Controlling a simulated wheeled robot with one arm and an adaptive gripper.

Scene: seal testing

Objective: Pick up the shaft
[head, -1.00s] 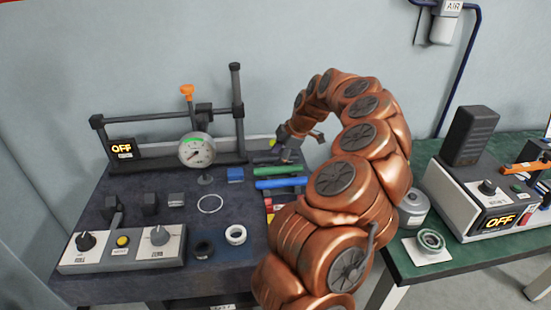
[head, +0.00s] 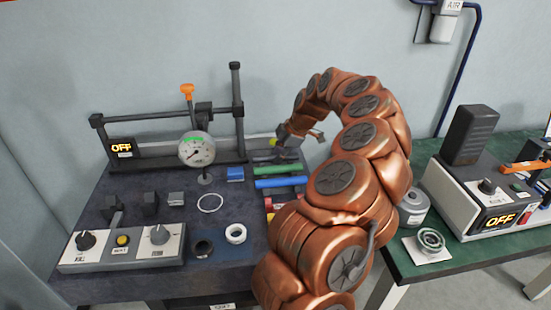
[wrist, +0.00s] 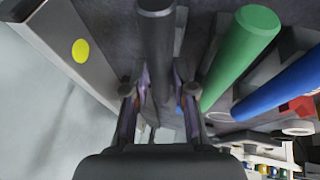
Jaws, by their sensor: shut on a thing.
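The dark grey shaft (wrist: 157,40) runs lengthwise between the two fingers of my gripper (wrist: 159,92) in the wrist view. My gripper is shut on it, one finger on each side. In the head view my gripper (head: 284,150) is at the back right of the dark bench, and the dark shaft (head: 270,158) shows only in part beside it. I cannot tell whether the shaft is clear of its rest.
A green rod (head: 278,170) and a blue rod (head: 281,182) lie close in front of the shaft; both also show right of it in the wrist view. A gauge stand (head: 197,150) is to the left. A low back rail with a yellow dot (wrist: 81,51) is close by.

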